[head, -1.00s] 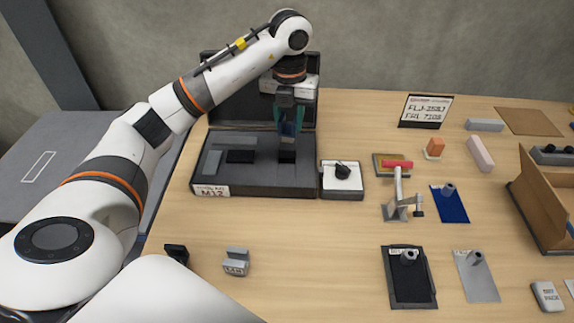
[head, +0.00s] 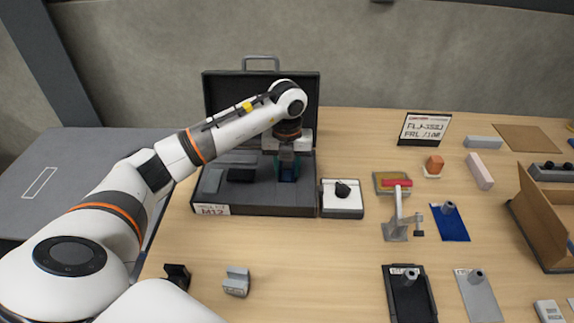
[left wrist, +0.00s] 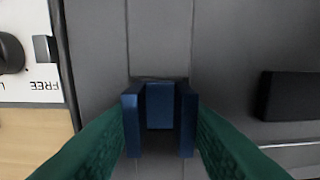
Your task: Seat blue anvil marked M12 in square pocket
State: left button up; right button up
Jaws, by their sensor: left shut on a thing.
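My left gripper (head: 288,172) points straight down over the right part of an open dark case (head: 265,210). A label reading M12 (head: 212,210) is on the case's front left. In the left wrist view, the green fingers (left wrist: 160,130) are shut on the blue anvil (left wrist: 160,104). The anvil also shows as a small blue patch between the fingers in the head view (head: 288,174). No marking on it can be read. It is low at the case's inner surface. The square pocket is hidden beneath it, and I cannot tell whether the anvil is inside. My right gripper is out of view.
A white-topped box with a black knob (head: 342,190) stands right of the case. The raised lid (head: 225,105) is behind the gripper. A red-handled clamp (head: 397,205) stands further right. The table between is clear.

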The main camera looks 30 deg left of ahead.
aim_at(287, 175)
pick_arm(q)
jog(key=shift+r, duration=0.1)
jog(key=o, duration=1.2)
jog(key=shift+o, duration=0.2)
notch_tip(287, 175, up, 12)
